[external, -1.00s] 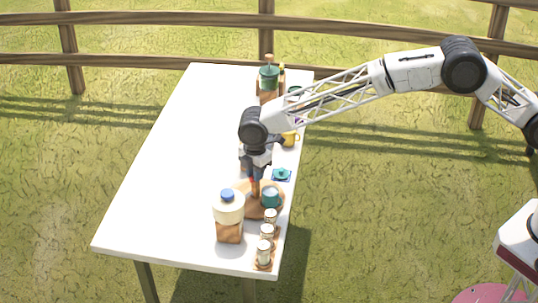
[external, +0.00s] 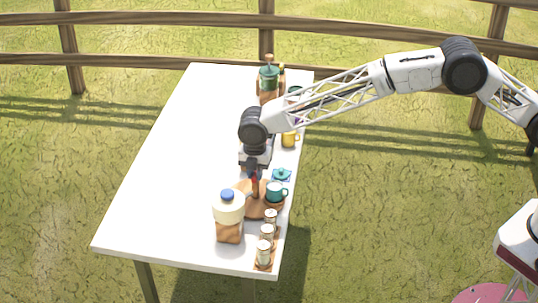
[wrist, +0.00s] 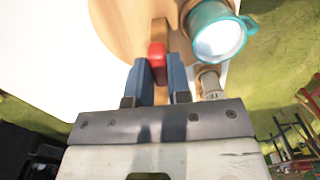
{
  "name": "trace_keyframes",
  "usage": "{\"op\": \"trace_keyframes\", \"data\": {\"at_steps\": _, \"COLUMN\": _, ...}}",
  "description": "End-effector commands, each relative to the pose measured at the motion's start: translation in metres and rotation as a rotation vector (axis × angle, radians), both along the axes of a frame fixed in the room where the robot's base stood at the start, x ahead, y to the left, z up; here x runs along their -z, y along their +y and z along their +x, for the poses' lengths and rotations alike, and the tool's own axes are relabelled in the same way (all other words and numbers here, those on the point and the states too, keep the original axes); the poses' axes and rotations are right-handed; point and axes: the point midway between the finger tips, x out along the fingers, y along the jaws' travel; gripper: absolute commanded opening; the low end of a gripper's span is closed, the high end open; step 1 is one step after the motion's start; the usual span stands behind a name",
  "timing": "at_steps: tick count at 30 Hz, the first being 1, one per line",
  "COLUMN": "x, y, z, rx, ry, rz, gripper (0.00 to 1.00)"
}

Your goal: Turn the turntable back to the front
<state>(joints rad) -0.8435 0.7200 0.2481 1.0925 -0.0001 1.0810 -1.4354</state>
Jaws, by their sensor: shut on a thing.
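The turntable is a round wooden disc (external: 249,207) near the front right of the white table. It also fills the top of the wrist view (wrist: 122,25). A teal mug (external: 274,192) stands at its right side, and shows at the upper right in the wrist view (wrist: 218,32). An upright wooden peg with a red part (wrist: 157,52) stands at the disc. My gripper (wrist: 159,72) points down there, its blue fingers shut on the peg. In the external view, my gripper (external: 254,178) is behind the disc's middle and its fingertips are small.
A cream-topped jar with a blue lid (external: 229,208) stands close at the disc's left. Several small jars (external: 267,232) line the table's right edge in front. A blue-green lidded item (external: 282,174) and a yellow mug (external: 289,139) stand behind. The table's left side is clear.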

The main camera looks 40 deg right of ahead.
Motion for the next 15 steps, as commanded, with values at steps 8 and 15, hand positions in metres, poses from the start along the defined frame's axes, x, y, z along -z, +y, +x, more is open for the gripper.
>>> {"op": "trace_keyframes", "data": {"at_steps": 8, "x": -0.0005, "y": 0.0006, "z": -0.0005, "rx": -0.064, "ry": 0.0, "rz": 0.001, "gripper": 0.0}}
{"op": "trace_keyframes", "data": {"at_steps": 15, "x": -0.0006, "y": 0.0007, "z": -0.0006, "rx": -0.079, "ry": 0.0, "rz": 0.001, "gripper": 0.0}}
